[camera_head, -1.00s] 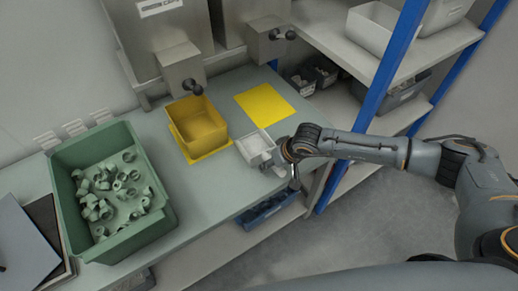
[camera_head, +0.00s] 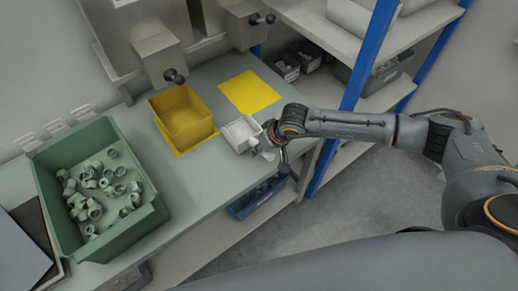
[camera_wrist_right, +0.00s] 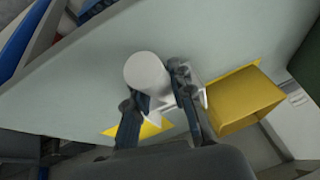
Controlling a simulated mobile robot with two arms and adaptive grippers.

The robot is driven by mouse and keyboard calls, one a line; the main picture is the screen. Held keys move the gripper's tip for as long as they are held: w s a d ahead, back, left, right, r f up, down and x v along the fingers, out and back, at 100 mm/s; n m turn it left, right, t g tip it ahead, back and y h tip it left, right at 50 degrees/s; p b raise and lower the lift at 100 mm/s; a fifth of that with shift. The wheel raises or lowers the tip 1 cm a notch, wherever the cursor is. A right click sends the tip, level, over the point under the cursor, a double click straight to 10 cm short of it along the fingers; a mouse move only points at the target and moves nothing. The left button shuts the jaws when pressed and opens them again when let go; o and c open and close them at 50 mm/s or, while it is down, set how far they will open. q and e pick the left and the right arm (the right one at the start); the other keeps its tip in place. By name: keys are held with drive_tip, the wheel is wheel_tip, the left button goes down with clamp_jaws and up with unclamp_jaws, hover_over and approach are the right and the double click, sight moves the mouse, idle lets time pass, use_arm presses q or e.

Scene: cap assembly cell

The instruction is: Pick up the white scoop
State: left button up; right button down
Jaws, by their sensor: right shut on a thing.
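The white scoop (camera_head: 240,132) is at the front part of the grey-green table, between the yellow bin and the table's front edge. My right gripper (camera_head: 266,148) is at the scoop's handle end. In the right wrist view the scoop's round white handle (camera_wrist_right: 148,72) stands between the fingers of my right gripper (camera_wrist_right: 158,88), which is shut on it. Part of the scoop's body shows behind the fingers. I cannot tell whether the scoop touches the table or hangs just above it. My left gripper is not in view.
A yellow bin (camera_head: 185,118) stands beside the scoop, with a flat yellow mat (camera_head: 250,92) behind it. A green crate (camera_head: 146,222) holds several grey fittings at the left. Dispensers with black knobs stand behind. A blue shelf post (camera_head: 366,82) rises near my right arm.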

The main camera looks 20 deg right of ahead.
drive_tip(key=s+a+r+b, duration=0.5)
drive_tip(key=s+a+r, duration=0.2)
drive_tip(key=s+r, duration=0.4)
drive_tip(key=shift+s+a+r, duration=0.2)
drive_tip(key=shift+s+r, duration=0.2)
drive_tip(key=shift+r, duration=0.05)
